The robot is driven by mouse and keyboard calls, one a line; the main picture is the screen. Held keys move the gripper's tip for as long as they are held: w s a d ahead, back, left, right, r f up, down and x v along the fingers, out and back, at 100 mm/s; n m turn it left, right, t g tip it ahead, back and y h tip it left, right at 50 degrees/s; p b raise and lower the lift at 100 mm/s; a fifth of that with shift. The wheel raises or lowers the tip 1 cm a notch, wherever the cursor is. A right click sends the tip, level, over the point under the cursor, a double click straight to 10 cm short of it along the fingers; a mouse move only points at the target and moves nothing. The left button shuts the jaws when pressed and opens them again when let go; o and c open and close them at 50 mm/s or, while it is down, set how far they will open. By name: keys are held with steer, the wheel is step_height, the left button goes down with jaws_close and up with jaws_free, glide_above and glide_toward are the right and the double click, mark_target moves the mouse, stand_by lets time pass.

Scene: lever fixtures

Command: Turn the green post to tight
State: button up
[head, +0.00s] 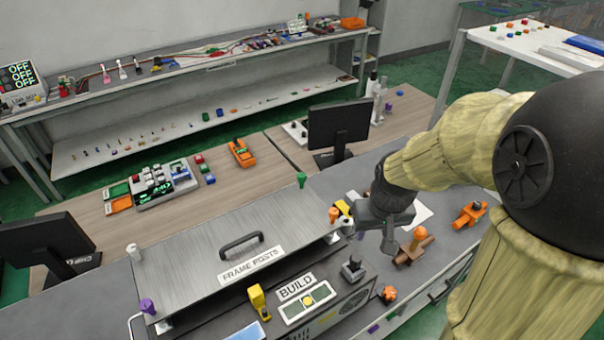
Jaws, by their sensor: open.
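The green post (301,179) stands upright at the far right corner of the grey metal cover labelled FRAME POSTS (190,262). No tight marking on it is readable from here. My gripper (385,243) is open and points down, to the right of the cover and nearer to me than the green post. It is apart from the green post, with the orange post (333,214) between them in the picture. Nothing shows between its fingers.
A white post (133,251) and a purple post (147,305) stand at the cover's left end. A black handle (241,241) rises from the cover. A monitor (338,126) stands behind the green post. A BUILD panel (307,298) lies in front.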

steer(key=w+a+r+n+p, duration=0.2)
steer(key=w+a+r+n, duration=0.3)
steer(key=w, duration=0.7)
step_height(320, 180, up, 7)
steer(key=n+g+p, duration=0.2)
steer(key=n+p, duration=0.1)
steer(key=n, duration=0.2)
glide_above(302, 175)
steer(key=shift+f, duration=0.1)
step_height(302, 175, down, 18)
steer(key=p, duration=0.6)
steer(key=shift+r, duration=0.25)
jaws_close()
